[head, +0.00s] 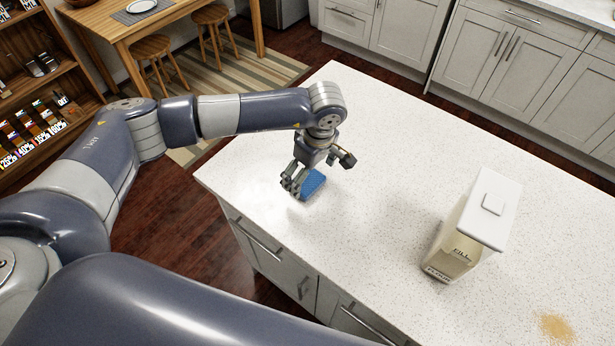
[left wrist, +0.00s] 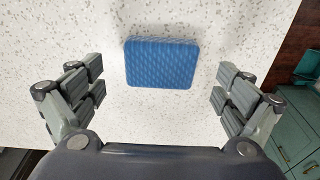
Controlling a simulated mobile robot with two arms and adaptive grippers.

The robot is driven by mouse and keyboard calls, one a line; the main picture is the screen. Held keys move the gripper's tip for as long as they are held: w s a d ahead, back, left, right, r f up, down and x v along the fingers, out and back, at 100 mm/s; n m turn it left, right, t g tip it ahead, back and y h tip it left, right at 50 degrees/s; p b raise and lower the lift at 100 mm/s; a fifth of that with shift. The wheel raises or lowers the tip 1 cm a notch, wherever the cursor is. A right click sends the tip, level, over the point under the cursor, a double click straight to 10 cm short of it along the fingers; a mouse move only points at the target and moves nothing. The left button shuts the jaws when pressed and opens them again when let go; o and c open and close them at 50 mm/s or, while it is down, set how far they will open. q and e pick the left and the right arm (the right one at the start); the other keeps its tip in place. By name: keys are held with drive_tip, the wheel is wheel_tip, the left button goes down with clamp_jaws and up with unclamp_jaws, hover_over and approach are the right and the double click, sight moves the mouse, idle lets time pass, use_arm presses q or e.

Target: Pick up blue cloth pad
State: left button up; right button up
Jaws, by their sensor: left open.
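The blue cloth pad (head: 313,184) lies flat on the white speckled counter, near its left edge in the head view. In the left wrist view the pad (left wrist: 161,63) is a textured blue rectangle, centred between the fingers and a little beyond the fingertips. My left gripper (head: 294,186) points down at the pad from above, and its fingers hide part of the pad in the head view. In the left wrist view my left gripper (left wrist: 162,97) is wide open and empty, with a gap on each side of the pad. My right gripper is not in view.
A flour canister (head: 468,225) with a white lid stands on the counter (head: 370,130) to the right. A tan spill (head: 556,328) lies near the bottom right. The counter between pad and canister is clear. A wooden table (head: 130,25) and stools stand beyond, at upper left.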

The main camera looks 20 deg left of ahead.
use_arm(q)
drive_tip(key=shift+a+f, duration=0.1)
drive_tip(key=shift+f, duration=0.95)
drive_tip(key=shift+w, duration=0.1)
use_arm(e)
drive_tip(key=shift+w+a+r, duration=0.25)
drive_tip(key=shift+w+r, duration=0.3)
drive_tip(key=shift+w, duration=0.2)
use_arm(q)
drive_tip(key=c, duration=0.9)
drive_tip(key=shift+c, duration=0.6)
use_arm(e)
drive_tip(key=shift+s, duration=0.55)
use_arm(q)
drive_tip(key=shift+r, duration=0.1)
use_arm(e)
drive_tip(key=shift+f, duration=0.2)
